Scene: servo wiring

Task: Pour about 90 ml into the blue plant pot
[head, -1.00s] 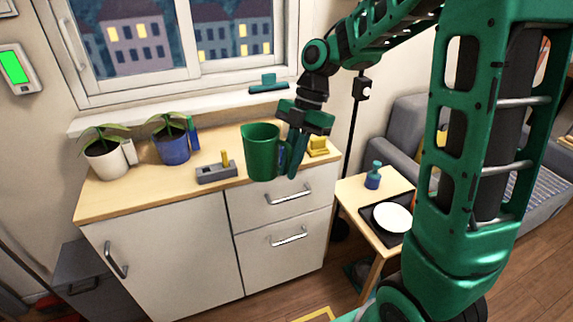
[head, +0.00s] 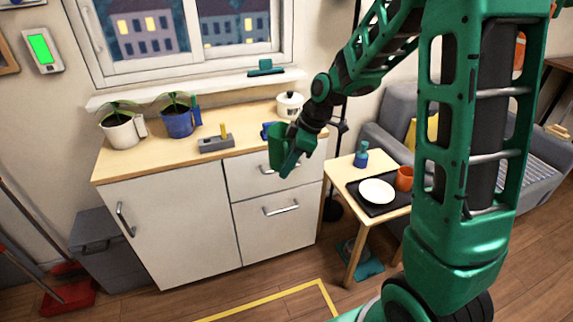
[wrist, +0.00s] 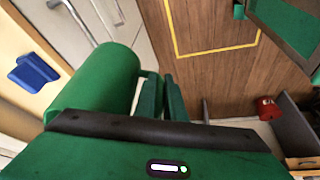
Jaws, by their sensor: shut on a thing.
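The blue plant pot (head: 178,124) stands upright at the back left of the counter, with a leafy plant in it. My gripper (head: 288,166) is shut on the green jug (head: 277,143), in front of the counter's right part and well to the right of the blue pot. In the wrist view the jug (wrist: 105,80) lies left of my gripper's fingers (wrist: 163,98). The jug looks roughly upright in the head view. Its inside is hidden, so I cannot see any liquid.
A white plant pot (head: 122,132) stands left of the blue one. A grey block with a yellow peg (head: 216,143) lies on the counter (head: 160,157). A lidded white pot (head: 290,103) stands at the back right. A side table holds a plate (head: 377,191) and an orange cup (head: 404,178).

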